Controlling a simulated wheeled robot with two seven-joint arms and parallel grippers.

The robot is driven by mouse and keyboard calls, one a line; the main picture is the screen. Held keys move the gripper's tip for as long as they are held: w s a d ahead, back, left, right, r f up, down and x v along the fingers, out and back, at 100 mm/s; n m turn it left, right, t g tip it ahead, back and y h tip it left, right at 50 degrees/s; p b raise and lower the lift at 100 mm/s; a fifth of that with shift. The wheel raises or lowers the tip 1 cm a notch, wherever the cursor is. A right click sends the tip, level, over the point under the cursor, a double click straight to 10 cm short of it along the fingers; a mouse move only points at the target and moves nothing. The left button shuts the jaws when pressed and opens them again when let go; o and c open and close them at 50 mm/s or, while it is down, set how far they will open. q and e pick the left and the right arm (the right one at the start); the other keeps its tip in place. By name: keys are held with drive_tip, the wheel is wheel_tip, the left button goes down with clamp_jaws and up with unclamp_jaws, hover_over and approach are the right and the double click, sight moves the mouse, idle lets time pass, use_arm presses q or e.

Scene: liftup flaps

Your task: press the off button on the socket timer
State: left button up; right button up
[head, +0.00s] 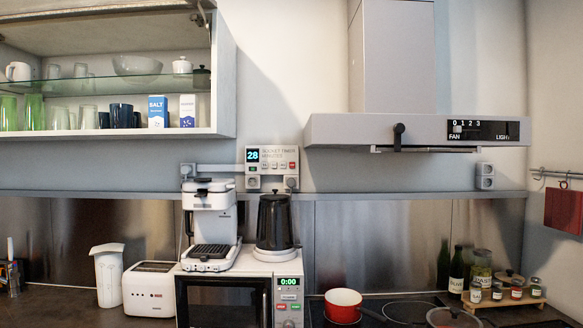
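The socket timer (280,153) is a light box on the wall above the microwave. Its display (253,155) reads 28, and its printed label is partly legible. A row of small buttons runs along its lower part, with a red button (292,165) at the right end and a green mark below the display. The button lettering is too small to read. Sockets (253,182) sit at its lower edge, with a plug in the right one. Neither of my grippers is in view.
A white coffee machine (211,225) and a black kettle (274,222) stand on the microwave (289,290), just below the timer. An open wall cabinet (225,75) is at upper left, the hood (345,130) at right. The space directly before the timer looks clear.

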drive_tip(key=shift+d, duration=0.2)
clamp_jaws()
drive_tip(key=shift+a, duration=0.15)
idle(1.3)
